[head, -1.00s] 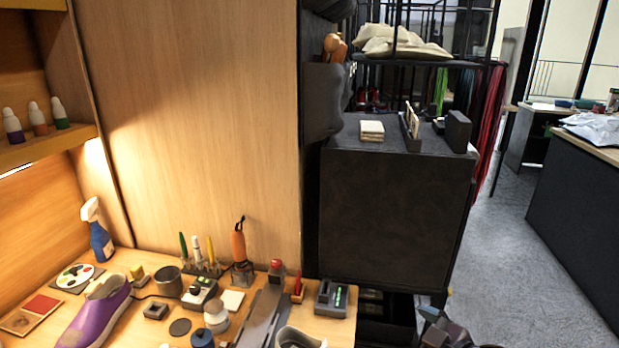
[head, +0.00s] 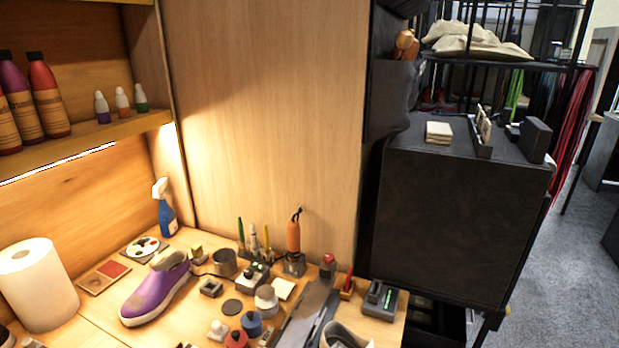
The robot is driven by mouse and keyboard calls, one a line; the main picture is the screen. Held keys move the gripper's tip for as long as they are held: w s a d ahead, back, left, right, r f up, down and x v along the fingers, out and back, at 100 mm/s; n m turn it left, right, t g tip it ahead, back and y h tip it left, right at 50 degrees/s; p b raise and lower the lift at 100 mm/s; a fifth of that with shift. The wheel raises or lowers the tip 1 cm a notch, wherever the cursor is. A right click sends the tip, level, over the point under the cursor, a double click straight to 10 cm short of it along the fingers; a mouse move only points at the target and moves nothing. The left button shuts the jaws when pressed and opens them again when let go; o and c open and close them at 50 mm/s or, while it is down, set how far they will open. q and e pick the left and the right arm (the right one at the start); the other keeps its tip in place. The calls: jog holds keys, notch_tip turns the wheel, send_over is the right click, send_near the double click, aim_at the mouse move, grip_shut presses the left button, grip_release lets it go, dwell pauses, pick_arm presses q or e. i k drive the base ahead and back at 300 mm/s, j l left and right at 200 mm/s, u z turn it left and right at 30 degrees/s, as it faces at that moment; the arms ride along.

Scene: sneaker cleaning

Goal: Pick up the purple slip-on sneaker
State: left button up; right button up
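The purple slip-on sneaker (head: 154,291) stands on the wooden workbench (head: 97,335) in the lower left of the head view. It has a white sole, and its toe points toward the lower left. Its heel opening faces the upper right, near a small dark cup. Nothing is holding it. Neither of my grippers shows in the head view now.
A paper towel roll (head: 38,284) stands left of the sneaker. A blue spray bottle (head: 164,208) and a paint palette (head: 143,246) are behind it. Small jars, including a red one (head: 236,340), and tools crowd its right. A dark cabinet (head: 452,225) stands right of the bench.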

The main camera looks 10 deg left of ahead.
aim_at(151, 299)
jog(key=k+j+u, duration=0.1)
jog(key=u, duration=0.25)
jog(key=k+j+u, duration=0.1)
jog(key=k+u, duration=0.15)
jog(key=u, duration=0.15)
jog(key=k+j+u, duration=0.1)
jog(key=u, duration=0.25)
jog(key=j, duration=0.1)
